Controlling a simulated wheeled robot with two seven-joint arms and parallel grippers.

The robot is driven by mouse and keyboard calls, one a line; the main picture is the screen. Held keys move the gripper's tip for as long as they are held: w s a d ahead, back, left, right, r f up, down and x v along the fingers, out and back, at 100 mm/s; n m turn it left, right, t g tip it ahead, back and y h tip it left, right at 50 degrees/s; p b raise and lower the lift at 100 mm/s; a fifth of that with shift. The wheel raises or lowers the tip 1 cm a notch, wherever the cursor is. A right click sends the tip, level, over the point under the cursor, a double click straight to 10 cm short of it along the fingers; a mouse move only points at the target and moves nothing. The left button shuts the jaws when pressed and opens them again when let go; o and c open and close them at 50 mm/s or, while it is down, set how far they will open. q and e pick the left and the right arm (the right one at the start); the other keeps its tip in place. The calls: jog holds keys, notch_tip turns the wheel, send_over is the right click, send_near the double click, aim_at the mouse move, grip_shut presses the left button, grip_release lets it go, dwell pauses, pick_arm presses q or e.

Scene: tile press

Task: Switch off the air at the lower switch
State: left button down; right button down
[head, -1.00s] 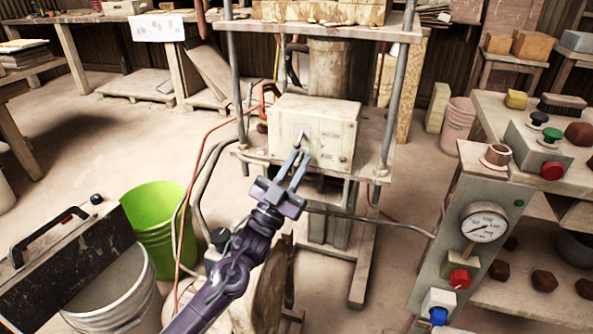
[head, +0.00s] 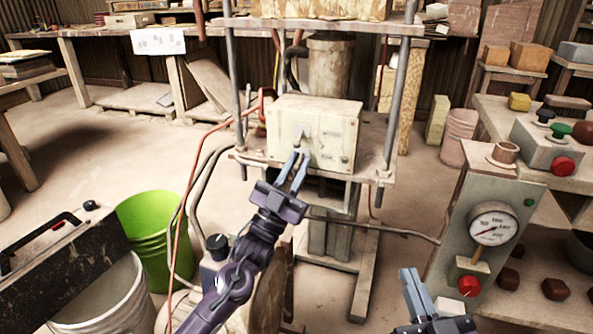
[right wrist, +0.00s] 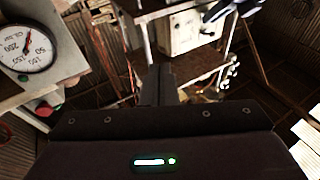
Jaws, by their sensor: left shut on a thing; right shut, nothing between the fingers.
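A pale box (head: 335,137) stands on the press shelf, with a small switch (head: 297,148) on its front plate and small labels beside it. The labels are too small to read. My left gripper (head: 297,160) is shut at this switch, its fingertips on the lever, which they partly hide. The box (right wrist: 183,30) also shows in the right wrist view, with my left gripper (right wrist: 232,8) in front of it. My right gripper (head: 415,285) is shut and empty, low in the head view, left of the gauge panel. Its closed fingers (right wrist: 160,85) show in the right wrist view.
The panel at right carries a gauge (head: 493,224) and a red knob (head: 469,286). A button box (head: 545,150) stands on the bench beside it. A green bucket (head: 155,230) and a white bucket (head: 105,300) stand at left. Hoses run beside the press.

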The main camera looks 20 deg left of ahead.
jog(key=shift+s+d+r+t, duration=0.1)
jog(key=shift+r+t, duration=0.3)
jog(key=shift+r, duration=0.5)
pick_arm(q)
jog(key=c, duration=1.7)
grip_release()
